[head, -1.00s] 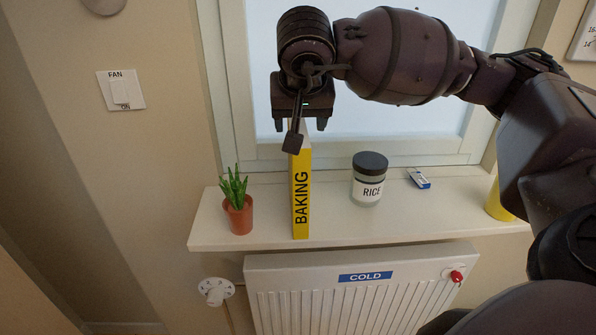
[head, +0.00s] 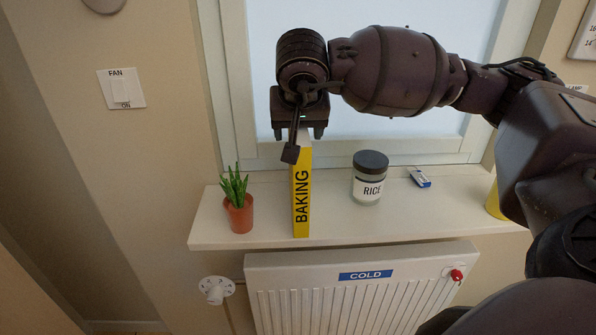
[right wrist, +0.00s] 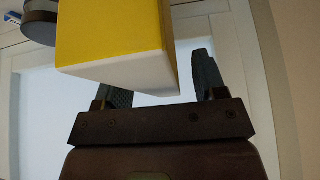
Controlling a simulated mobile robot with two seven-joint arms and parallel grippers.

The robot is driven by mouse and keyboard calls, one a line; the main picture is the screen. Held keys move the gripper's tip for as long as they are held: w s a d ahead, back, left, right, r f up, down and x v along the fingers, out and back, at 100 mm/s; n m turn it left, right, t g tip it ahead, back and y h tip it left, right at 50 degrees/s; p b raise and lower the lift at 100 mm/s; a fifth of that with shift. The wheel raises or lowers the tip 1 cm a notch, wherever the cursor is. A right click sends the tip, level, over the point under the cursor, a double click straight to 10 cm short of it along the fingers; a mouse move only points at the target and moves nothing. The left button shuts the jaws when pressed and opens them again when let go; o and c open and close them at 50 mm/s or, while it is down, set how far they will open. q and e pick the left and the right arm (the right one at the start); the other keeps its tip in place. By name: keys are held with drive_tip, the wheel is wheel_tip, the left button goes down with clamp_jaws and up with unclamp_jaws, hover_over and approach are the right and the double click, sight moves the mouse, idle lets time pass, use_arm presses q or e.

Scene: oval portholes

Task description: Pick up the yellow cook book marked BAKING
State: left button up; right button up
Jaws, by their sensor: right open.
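The yellow book marked BAKING (head: 302,196) stands upright on the white window sill, its spine facing me. In the right wrist view its yellow cover and white page edge (right wrist: 112,38) fill the upper middle. My right gripper (head: 300,134) is over the top of the book, pointing down. In the right wrist view the right gripper (right wrist: 160,88) has its two fingers apart. The book's end reaches in between or just in front of them; I cannot tell whether they touch it. My left gripper is not in view.
A potted plant (head: 238,214) stands left of the book on the sill (head: 270,233). A RICE jar (head: 369,190) and a small blue-and-white item (head: 420,177) are to the right. A yellow object (head: 494,202) is partly behind my arm. A radiator (head: 350,300) is below, the window behind.

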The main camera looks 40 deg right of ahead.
drive_tip(key=shift+f, duration=0.2)
idle(0.4)
clamp_jaws()
idle(0.4)
